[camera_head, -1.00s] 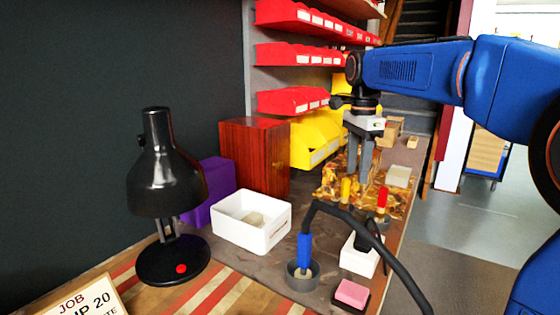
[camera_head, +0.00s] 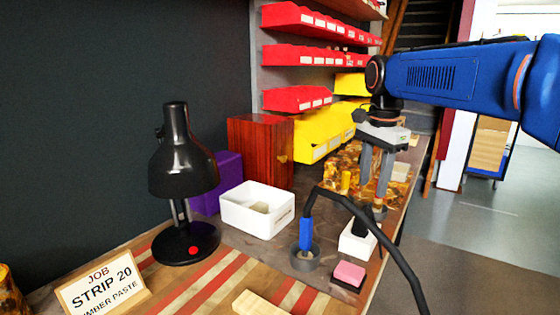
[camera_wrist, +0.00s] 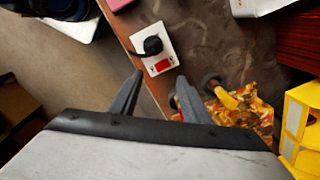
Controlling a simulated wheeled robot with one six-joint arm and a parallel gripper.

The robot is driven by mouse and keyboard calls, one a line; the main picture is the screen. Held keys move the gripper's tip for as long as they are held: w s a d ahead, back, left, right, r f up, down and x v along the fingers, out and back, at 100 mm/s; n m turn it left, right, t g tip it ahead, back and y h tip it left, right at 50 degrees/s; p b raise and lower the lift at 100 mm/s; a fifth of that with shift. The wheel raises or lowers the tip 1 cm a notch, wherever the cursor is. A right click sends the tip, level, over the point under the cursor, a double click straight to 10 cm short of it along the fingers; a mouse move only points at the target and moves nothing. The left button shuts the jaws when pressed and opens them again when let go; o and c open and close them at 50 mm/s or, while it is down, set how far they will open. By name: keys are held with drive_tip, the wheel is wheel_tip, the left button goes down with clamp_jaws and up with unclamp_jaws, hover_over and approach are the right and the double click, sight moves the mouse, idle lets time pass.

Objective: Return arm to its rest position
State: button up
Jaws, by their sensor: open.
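My gripper (camera_head: 374,178) hangs from my blue arm, fingers pointing down, at the right side of the bench. Its two grey fingers are apart with nothing between them. In the wrist view my gripper (camera_wrist: 160,90) is above the bench's edge, its fingers spread. In the head view its fingertips overlap the amber-patterned mat (camera_head: 325,178) and sit behind a white block (camera_head: 352,246) with a black cable. The wrist view shows that white block (camera_wrist: 147,32) with a red patch beyond the fingertips.
A black lamp (camera_head: 183,165), a white bin (camera_head: 238,215), a job card (camera_head: 103,287) and a wooden box (camera_head: 252,150) stand at the left. A blue-handled tool (camera_head: 305,234) in a grey cup and a pink block (camera_head: 349,272) are in front. Open floor (camera_head: 460,255) lies right.

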drive_tip(key=s+d+f+n+t, duration=0.2)
drive_tip(key=s+f+n, duration=0.4)
drive_tip(key=s+f, duration=0.3)
drive_tip(key=s+d+f+n+t, duration=0.2)
drive_tip(key=s+f+n, duration=0.5)
drive_tip(key=s, duration=1)
wheel_tip(320, 180, down, 3)
drive_tip(key=shift+s+d+f, duration=0.1)
drive_tip(key=shift+s+d, duration=0.05)
drive_tip(key=shift+d, duration=0.6)
